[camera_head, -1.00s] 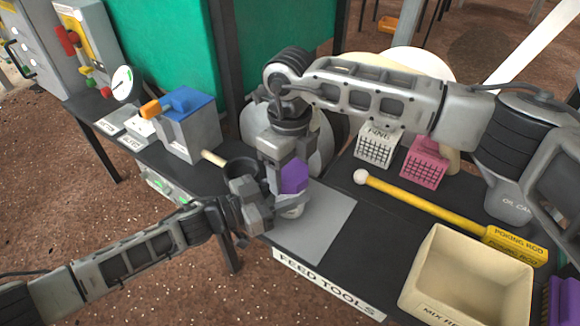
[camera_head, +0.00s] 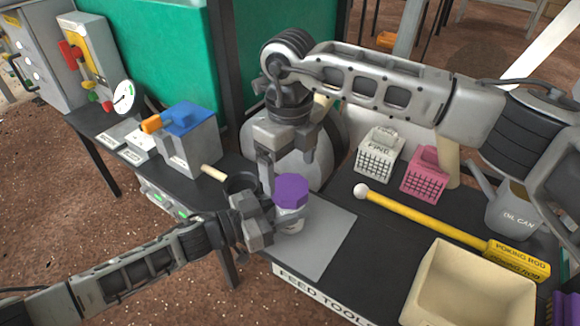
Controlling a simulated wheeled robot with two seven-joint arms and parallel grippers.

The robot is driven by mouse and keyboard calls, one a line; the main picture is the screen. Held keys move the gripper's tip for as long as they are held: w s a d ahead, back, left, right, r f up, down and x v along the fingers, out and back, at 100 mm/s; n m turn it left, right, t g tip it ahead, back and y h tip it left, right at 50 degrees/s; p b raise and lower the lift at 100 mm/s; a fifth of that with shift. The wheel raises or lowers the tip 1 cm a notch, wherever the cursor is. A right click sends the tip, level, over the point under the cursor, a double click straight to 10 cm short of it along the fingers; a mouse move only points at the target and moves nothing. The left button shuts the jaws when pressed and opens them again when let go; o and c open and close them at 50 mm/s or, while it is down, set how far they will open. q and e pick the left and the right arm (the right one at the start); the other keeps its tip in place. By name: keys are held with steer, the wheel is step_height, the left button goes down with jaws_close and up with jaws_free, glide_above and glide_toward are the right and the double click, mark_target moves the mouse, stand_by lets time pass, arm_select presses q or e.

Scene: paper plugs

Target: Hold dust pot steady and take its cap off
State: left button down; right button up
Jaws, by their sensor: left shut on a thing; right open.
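The dust pot (camera_head: 291,217) is a small pale pot on the grey mat, with a purple faceted cap (camera_head: 291,190) on its top. My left gripper (camera_head: 275,222) comes in from the left, low, and is shut on the pot's body, hiding part of its left side. My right gripper (camera_head: 287,172) is open above and behind the cap, its fingers pointing down. The cap's top shows clear of the fingers, and I see nothing held between them. Whether a finger touches the cap's far side I cannot tell.
A grey mat (camera_head: 325,240) lies on the dark table. A blue-topped grey box (camera_head: 190,140) stands left.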

mark_target(290, 186)
arm_select(q)
steer(key=shift+f, duration=0.15)
arm_select(e)
steer(key=m, duration=0.1)
steer(key=r+m, duration=0.1)
steer(key=m, duration=0.1)
steer(key=shift+a+r, duration=0.2)
steer(key=m, duration=0.1)
steer(key=r+m, duration=0.1)
steer(key=m, duration=0.2)
steer(key=shift+d+r, duration=0.15)
steer(key=shift+r, duration=0.1)
steer(key=shift+f, duration=0.2)
step_height(290, 186, down, 7)
steer(key=shift+d+f, duration=0.1)
steer(key=shift+f, duration=0.1)
